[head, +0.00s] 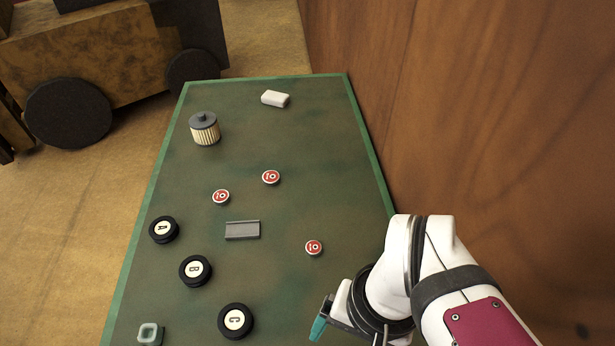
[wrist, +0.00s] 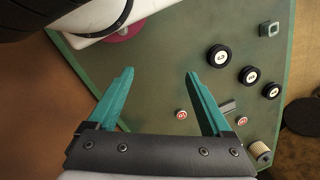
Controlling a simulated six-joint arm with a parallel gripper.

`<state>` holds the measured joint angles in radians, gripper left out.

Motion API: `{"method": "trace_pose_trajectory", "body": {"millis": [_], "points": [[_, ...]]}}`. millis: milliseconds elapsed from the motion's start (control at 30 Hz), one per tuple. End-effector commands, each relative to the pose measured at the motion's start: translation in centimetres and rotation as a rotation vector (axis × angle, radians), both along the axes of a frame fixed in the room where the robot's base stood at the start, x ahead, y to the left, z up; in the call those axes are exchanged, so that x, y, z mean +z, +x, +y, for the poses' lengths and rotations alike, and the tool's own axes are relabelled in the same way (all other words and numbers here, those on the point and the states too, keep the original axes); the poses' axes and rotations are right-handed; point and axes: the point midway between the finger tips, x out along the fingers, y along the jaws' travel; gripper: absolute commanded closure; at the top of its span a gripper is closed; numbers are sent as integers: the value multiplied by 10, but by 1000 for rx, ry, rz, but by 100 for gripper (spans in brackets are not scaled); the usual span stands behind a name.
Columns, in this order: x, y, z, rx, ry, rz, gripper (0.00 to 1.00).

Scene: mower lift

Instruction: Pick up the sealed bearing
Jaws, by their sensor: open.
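No part carries a readable name; small round discs with red faces and pale rims look most like sealed bearings. One disc (head: 314,247) lies at the right of the green bench top, another (head: 271,177) further back, and a third (head: 221,197) left of that. In the wrist view one red disc (wrist: 181,114) shows just left of the right finger, beyond it, and another (wrist: 242,121) to its right. My gripper (wrist: 160,72) is open and empty, above the bench.
Black wheels marked A (head: 164,230), B (head: 195,270) and C (head: 236,321) stand at left. A grey channel (head: 242,230) lies mid-bench. A ribbed filter (head: 204,129) and white block (head: 275,99) are at the back, a square ring (head: 150,334) at front left. A wooden wall (head: 480,120) rises right.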

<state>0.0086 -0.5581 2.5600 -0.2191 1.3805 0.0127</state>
Motion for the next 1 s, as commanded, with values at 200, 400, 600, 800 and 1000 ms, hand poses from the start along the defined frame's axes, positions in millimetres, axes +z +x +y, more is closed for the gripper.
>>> {"method": "trace_pose_trajectory", "body": {"millis": [200,400,600,800,1000], "points": [[0,0,0,-2,-2,3,16],[13,56,-6,-123,-225,179,16],[-22,176,40,-424,-751,118,16],[-105,237,128,-715,-1036,-341,16],[-147,243,165,-847,-1041,-611,16]]}}
